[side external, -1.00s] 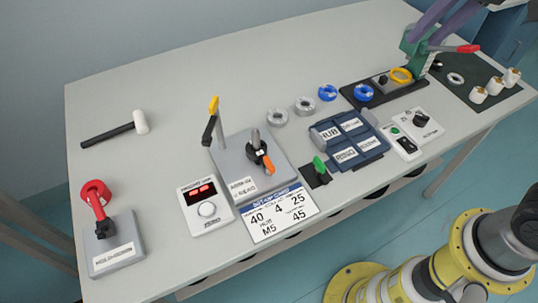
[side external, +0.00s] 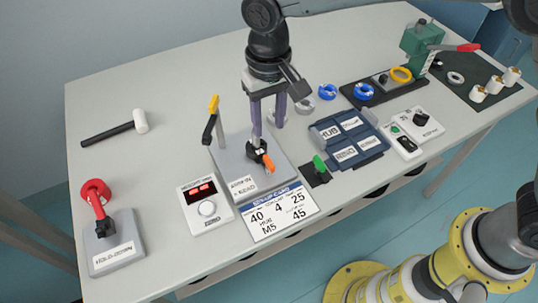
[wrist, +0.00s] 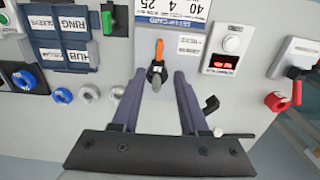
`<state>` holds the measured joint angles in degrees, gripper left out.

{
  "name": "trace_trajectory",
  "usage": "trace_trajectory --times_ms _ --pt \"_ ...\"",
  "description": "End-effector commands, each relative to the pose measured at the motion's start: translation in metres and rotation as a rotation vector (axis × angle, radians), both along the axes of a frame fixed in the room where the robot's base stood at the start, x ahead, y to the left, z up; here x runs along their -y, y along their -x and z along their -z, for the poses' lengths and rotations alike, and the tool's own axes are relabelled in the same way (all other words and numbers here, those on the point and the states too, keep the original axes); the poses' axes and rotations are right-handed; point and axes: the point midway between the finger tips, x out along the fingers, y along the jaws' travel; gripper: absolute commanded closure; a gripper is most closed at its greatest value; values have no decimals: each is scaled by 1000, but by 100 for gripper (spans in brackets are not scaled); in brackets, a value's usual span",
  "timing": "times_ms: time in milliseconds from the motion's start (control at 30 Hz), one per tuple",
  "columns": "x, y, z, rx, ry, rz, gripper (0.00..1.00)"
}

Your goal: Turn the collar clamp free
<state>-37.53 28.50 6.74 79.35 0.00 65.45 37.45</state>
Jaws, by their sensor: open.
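The collar clamp (side external: 256,154), black with an orange lever (side external: 268,165), sits around a short upright post on a grey plate (side external: 226,163). In the wrist view the clamp (wrist: 156,74) lies between my fingertips, its orange lever (wrist: 159,48) pointing away from my palm. My gripper (side external: 268,131) points down over the plate, its two purple fingers apart and nothing held. It also shows open in the wrist view (wrist: 159,75). My fingers hide the post in the side view, and I cannot tell whether they touch the clamp.
A yellow-tipped black lever (side external: 211,118) stands upright at the plate's back left. A white display box (side external: 206,202) and setup card (side external: 278,212) are in front. A green-handled switch (side external: 318,172) and blue tray (side external: 349,139) are to the right, a red-handled hold-down (side external: 113,243) far left.

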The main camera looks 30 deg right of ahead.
Motion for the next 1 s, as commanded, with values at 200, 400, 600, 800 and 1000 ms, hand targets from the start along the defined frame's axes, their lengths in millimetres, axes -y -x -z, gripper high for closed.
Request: trace_trajectory --times_ms 200,400,600,800,1000 --pt "2 1 43 -4 3 1 56" --pt "1 0 81 -3 2 1 56" --pt "1 0 109 -2 2 1 56" --pt "1 0 119 0 0 1 56" --pt "1 0 120 1 0 1 56"
